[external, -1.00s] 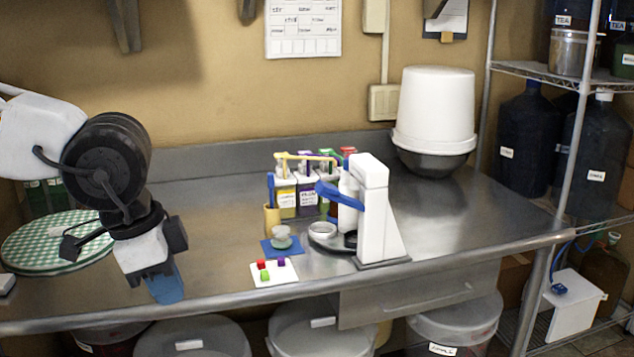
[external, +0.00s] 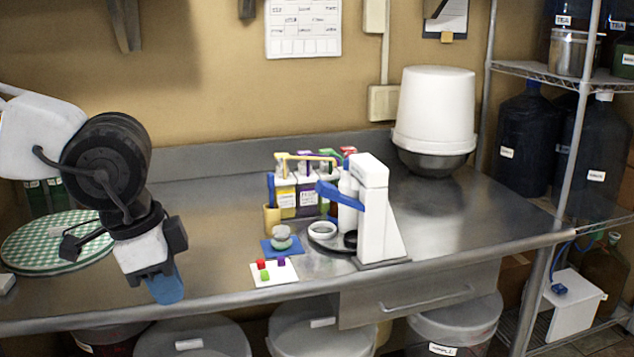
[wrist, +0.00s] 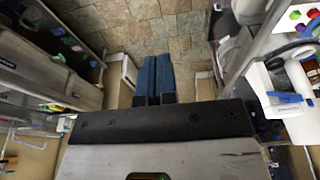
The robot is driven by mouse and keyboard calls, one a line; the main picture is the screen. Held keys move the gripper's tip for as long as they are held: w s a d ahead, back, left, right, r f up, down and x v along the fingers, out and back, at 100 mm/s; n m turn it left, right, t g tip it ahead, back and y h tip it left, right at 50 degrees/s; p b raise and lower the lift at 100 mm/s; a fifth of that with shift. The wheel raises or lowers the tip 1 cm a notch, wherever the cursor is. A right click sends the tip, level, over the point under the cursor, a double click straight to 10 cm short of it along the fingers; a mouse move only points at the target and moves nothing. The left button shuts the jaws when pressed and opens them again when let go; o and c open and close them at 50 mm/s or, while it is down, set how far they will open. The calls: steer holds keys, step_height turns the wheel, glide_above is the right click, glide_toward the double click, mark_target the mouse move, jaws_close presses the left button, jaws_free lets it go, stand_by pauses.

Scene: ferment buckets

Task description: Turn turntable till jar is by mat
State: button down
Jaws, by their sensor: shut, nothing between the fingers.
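A dark round turntable (external: 328,246) sits at the foot of a white stand (external: 373,210) with a blue arm (external: 340,195). A white ring-shaped dish (external: 322,230) and a black round piece (external: 350,239) are on or at it.
A white card (external: 281,278) with red, green and purple cubes lies in front of the mat. Several coloured boxes (external: 308,198) and a tan cup (external: 272,219) stand behind. A green checked round mat (external: 45,240) is at left. The counter's front edge is close to my gripper.

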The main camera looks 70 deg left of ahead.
stand_by(0.4)
steer(key=c, duration=1.3)
jaws_free()
steer(key=shift+w+r, duration=0.15)
steer(key=shift+o, duration=1)
steer(key=w+a+r+n, duration=0.1)
steer(key=w+a+r, duration=0.2)
steer(key=w, duration=0.4)
steer(key=w+a+r+n, duration=0.1)
steer(key=w+a+r, duration=0.2)
steer(key=w, duration=0.4)
steer(key=shift+a+r+g, duration=0.25)
steer(key=shift+a+g, duration=0.05)
steer(key=shift+a, duration=0.3)
steer(key=w+a+r+n, duration=0.3)
steer(key=w+a, duration=0.8)
steer(key=w, duration=0.2)
steer(key=w+a+f+n, duration=0.1)
steer(key=w+a, duration=0.4)
steer(key=a, duration=0.5)
steer(key=w+a+f+n+g, duration=0.1)
steer(key=w+a+f, duration=0.2)
steer(key=a, duration=0.8)
steer(key=w+a+f+n+g, duration=0.1)
steer(key=w+a+f+n, duration=0.1)
steer(key=w+a, duration=0.6)
steer(key=shift+a, duration=1.35)
steer(key=shift+a+f, duration=0.1)
steer(key=shift+a, duration=0.2)
steer(key=shift+f, duration=0.15)
